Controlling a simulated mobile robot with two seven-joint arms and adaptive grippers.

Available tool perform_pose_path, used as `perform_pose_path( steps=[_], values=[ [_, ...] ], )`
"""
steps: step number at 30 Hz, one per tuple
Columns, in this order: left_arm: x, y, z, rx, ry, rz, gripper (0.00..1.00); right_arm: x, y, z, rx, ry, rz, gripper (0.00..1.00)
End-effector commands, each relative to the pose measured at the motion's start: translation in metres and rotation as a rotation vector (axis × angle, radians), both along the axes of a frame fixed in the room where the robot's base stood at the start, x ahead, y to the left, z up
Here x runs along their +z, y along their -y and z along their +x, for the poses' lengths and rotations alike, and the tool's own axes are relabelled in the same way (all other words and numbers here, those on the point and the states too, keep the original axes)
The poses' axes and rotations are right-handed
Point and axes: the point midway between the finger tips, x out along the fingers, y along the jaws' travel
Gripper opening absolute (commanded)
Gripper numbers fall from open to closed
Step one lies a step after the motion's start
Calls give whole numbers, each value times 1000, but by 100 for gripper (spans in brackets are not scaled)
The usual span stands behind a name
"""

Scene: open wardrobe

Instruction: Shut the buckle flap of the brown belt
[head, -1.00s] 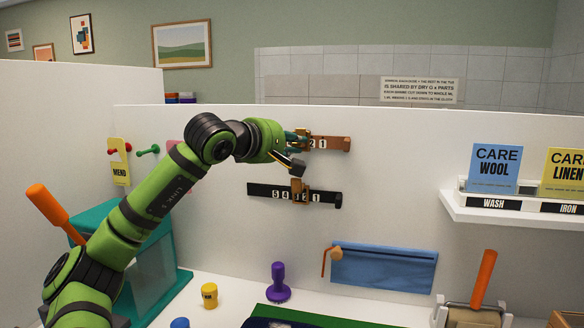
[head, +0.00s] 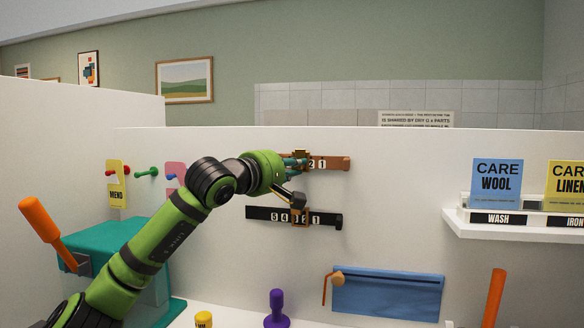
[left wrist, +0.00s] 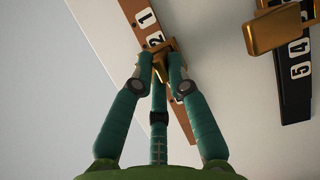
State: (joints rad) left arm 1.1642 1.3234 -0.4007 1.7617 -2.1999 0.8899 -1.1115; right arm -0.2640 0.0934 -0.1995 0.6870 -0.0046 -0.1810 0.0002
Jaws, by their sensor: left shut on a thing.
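The brown belt (head: 336,163) is fixed flat on the white panel, with number labels on it. My left gripper (head: 298,163) is at its left part, over the brass buckle, and hides much of it. In the left wrist view the teal fingers (left wrist: 160,70) are shut on the brass buckle flap (left wrist: 164,50) of the brown belt (left wrist: 135,12). The flap's exact angle is hard to tell behind the fingers. My right gripper is not in view.
A black numbered belt (head: 262,213) with a brass buckle hangs just below; its brass part (left wrist: 285,25) sticks out close beside my fingers. A blue pouch (head: 388,293) is lower right. A shelf with care cards (head: 497,184) stands right. Pegs are at left.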

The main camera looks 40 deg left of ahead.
Motion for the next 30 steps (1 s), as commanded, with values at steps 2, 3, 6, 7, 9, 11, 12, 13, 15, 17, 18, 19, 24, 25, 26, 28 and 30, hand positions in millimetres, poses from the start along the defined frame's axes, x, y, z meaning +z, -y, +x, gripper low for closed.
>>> perform_pose_path(
  steps=[2,3,6,7,9,11,12,13,15,17,18,19,24,25,26,28,30],
  values=[
    [2,0,0,-1,5,1,0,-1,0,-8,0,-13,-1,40],
    [2,0,0,-1,5,1,33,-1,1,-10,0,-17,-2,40],
    [1,0,0,-1,5,1,41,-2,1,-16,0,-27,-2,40],
    [1,0,0,-1,4,0,41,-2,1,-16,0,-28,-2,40],
    [1,0,0,-1,4,0,41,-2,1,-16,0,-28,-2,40],
    [1,0,0,0,3,0,41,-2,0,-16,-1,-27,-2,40],
    [1,0,0,0,3,0,41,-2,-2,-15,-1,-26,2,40],
    [1,0,0,0,3,0,41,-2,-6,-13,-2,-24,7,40],
    [1,-1,-2,1,3,1,41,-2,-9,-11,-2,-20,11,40],
    [1,-1,-5,2,3,1,41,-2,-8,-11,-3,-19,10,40],
    [1,-1,-8,3,3,1,41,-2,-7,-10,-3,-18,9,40],
    [1,-1,-11,4,4,2,41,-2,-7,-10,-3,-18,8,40],
    [0,3,-34,4,-1,8,41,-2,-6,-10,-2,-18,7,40],
    [0,2,-38,7,0,7,41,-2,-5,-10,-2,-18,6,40],
    [0,1,-42,8,2,8,41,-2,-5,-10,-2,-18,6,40],
    [0,2,-49,7,2,8,41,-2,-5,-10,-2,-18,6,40],
    [0,4,-57,5,0,8,41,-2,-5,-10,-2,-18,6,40]
  ],
)
